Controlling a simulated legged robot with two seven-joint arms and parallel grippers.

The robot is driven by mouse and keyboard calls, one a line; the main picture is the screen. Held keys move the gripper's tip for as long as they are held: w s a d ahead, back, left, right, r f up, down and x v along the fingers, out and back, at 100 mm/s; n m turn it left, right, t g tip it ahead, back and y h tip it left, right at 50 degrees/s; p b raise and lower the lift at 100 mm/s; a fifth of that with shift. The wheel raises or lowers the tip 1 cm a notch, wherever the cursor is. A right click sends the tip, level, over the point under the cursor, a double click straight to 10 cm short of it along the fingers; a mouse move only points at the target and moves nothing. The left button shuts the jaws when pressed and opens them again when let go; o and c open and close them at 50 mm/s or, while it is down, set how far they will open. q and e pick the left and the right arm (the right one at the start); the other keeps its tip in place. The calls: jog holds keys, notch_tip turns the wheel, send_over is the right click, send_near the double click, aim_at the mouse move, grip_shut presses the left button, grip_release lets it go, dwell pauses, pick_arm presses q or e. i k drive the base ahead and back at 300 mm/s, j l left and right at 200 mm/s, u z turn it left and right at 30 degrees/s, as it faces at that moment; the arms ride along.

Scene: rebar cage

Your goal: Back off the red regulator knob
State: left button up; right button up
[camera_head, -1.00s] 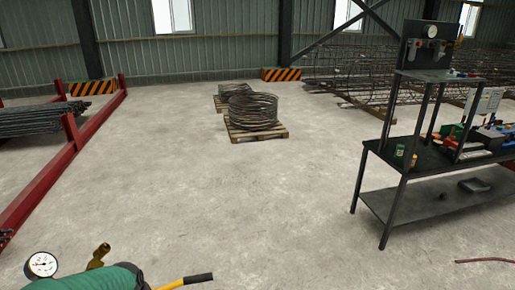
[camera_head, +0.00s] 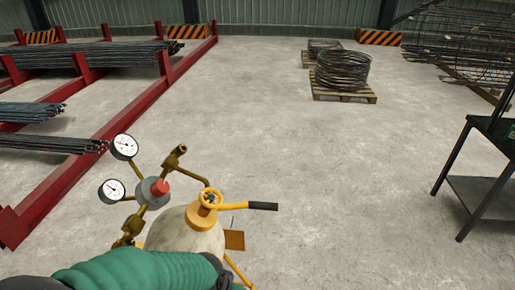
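The red regulator knob (camera_head: 160,187) sits on a grey round regulator body (camera_head: 149,193) with brass fittings, at lower left in the head view. Two white dial gauges, an upper one (camera_head: 124,147) and a lower one (camera_head: 112,190), stand to its left. The regulator is beside the top of a pale cylinder (camera_head: 186,232) with a yellow valve handwheel (camera_head: 210,198). A green ribbed shape (camera_head: 140,270) crosses the bottom edge in front of the cylinder and hides its lower part. Neither of my grippers shows in this view.
A yellow handle with a black grip (camera_head: 262,206) sticks out right of the cylinder. Red racks (camera_head: 95,150) with steel bars stand at left. Wire coils (camera_head: 342,70) lie on pallets at the back. A dark bench (camera_head: 485,195) is at the right edge. The middle floor is clear.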

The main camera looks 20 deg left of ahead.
aim_at(160, 188)
jog(key=l+u, duration=0.1)
jog(key=u, duration=0.5)
jog(key=j+u, duration=0.1)
jog(key=u, duration=0.75)
